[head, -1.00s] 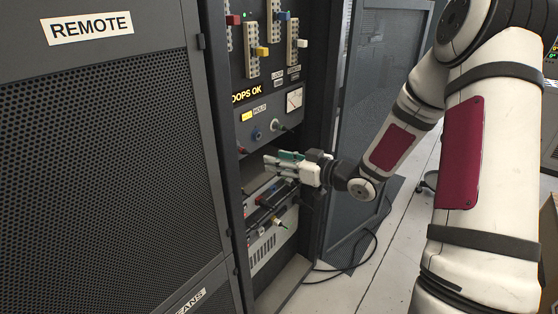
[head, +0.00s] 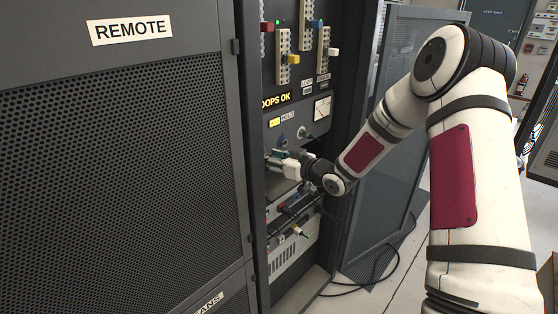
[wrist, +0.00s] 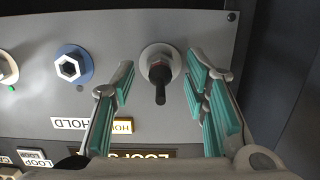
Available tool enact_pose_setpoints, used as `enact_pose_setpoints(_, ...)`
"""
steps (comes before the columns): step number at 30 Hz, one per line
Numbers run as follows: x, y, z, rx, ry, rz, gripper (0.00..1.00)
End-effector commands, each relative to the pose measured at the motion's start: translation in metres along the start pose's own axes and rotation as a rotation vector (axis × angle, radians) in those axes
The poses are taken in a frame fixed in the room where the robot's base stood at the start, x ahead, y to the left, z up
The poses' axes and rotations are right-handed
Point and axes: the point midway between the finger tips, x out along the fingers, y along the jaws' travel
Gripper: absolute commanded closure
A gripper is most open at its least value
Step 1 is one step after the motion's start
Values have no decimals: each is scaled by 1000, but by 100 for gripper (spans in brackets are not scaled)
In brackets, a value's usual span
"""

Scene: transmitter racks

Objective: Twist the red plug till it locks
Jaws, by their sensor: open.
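A blue hex socket (wrist: 73,65) is left of the plug in the wrist view, with a green-marked connector (wrist: 7,68) beyond. A dark rack edge (wrist: 285,70) is at right. In the head view, equipment with plugs (head: 292,210) is below my gripper, and a mesh door (head: 378,215) stands right.

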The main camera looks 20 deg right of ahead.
Motion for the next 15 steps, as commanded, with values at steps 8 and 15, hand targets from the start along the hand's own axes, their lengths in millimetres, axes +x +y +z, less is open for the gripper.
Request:
enact_pose_setpoints(8, 4, 0, 0, -1, 0, 0, 58)
enact_pose_setpoints(15, 3, 0, 0, -1, 1, 0, 97)
